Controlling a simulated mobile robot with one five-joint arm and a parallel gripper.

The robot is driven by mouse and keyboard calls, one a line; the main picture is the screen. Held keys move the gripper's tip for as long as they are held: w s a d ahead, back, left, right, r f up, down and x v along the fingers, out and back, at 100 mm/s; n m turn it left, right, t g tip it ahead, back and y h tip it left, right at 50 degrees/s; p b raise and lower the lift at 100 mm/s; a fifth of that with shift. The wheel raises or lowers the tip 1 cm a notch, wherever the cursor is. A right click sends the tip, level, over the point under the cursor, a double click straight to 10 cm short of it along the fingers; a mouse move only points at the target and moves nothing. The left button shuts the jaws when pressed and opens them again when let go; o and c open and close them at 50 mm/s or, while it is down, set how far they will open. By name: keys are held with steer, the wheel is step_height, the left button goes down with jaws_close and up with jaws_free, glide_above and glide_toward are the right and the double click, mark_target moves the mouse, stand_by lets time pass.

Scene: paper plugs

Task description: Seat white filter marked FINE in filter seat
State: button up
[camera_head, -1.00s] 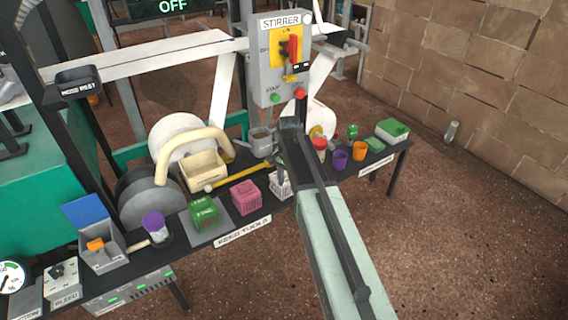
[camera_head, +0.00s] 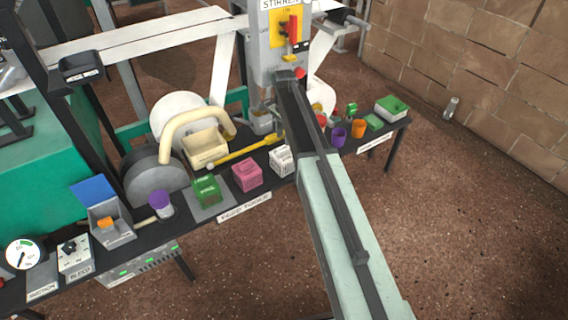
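A small white slotted box (camera_head: 281,161), which looks like the white filter, stands on the dark bench just left of my arm. Its marking is too small to read. A green box (camera_head: 206,190) of similar shape sits on a grey plate (camera_head: 218,211) further left; I cannot tell whether that plate is the filter seat. A pink box (camera_head: 247,174) stands between the green and white ones. My arm reaches up across the middle of the picture, its dark far end in front of the stirrer box. My gripper's fingers do not show.
The stirrer switch box (camera_head: 278,38) hangs behind my arm's end. A yellow-handled tool (camera_head: 245,151) lies behind the boxes, beside a cream bin (camera_head: 206,148). Purple (camera_head: 338,137) and orange (camera_head: 358,128) cups stand right of the arm. The floor in front of the bench is clear.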

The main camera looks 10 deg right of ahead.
mark_target(284, 148)
steer(key=shift+f+b, duration=0.45)
steer(key=shift+f, duration=0.55)
steer(key=shift+f+b, duration=2)
steer(key=shift+f, duration=0.05)
steer(key=shift+r, duration=0.1)
jaws_close()
steer(key=shift+r, duration=0.1)
steer(key=shift+r+p, duration=2.45)
steer(key=shift+p, duration=0.15)
